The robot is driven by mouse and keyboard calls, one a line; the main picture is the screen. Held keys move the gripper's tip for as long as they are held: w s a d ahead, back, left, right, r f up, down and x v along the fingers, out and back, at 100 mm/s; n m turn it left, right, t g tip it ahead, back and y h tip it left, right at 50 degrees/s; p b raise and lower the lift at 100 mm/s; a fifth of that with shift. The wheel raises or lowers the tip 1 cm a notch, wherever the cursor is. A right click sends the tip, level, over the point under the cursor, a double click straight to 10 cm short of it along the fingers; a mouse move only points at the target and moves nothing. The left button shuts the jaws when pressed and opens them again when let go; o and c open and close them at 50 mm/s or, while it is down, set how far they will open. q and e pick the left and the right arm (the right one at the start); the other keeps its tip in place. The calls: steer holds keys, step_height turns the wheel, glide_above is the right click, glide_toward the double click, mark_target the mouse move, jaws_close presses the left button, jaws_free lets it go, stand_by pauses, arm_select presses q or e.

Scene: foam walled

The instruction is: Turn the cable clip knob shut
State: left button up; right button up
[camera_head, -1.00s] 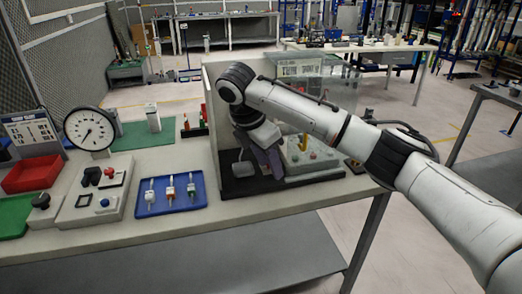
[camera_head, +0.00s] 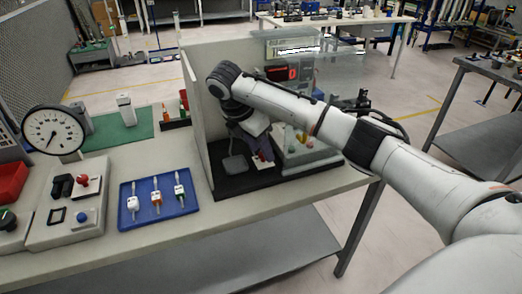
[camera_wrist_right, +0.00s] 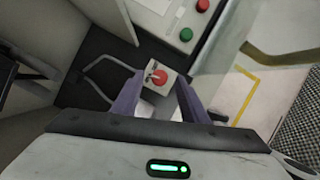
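In the right wrist view a small pale block with a red knob (camera_wrist_right: 160,76) sits between and just beyond the purple fingertips of my right gripper (camera_wrist_right: 160,80). The fingers are apart, one on each side of the block, with no clear contact on the knob. I take this as the cable clip knob, though its exact turn is hard to read. In the head view my right gripper (camera_head: 262,148) points down inside the walled station and largely hides the knob. My left gripper is not in view.
Pale walls (camera_head: 196,110) and a clear panel (camera_head: 340,75) enclose the station. Beside the gripper stands a grey box with a red button (camera_wrist_right: 202,6) and a green button (camera_wrist_right: 186,34). A blue tray (camera_head: 158,214) with several connectors lies left, with a dial gauge (camera_head: 53,131) beyond.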

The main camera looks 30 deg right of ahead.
steer(key=shift+x, duration=0.8)
jaws_close()
steer(key=shift+m, duration=0.3)
steer(key=shift+w+a+m+g, duration=0.15)
steer(key=shift+m+g, duration=0.45)
steer(key=shift+m, duration=0.6)
steer(key=shift+w+m+g+y, duration=0.15)
steer(key=shift+m+g, duration=0.25)
steer(key=shift+m, duration=0.7)
steer(key=shift+m+g+y, duration=0.15)
steer(key=shift+m+g, duration=0.25)
steer(key=shift+m, duration=0.7)
steer(key=shift+d, duration=0.2)
jaws_free()
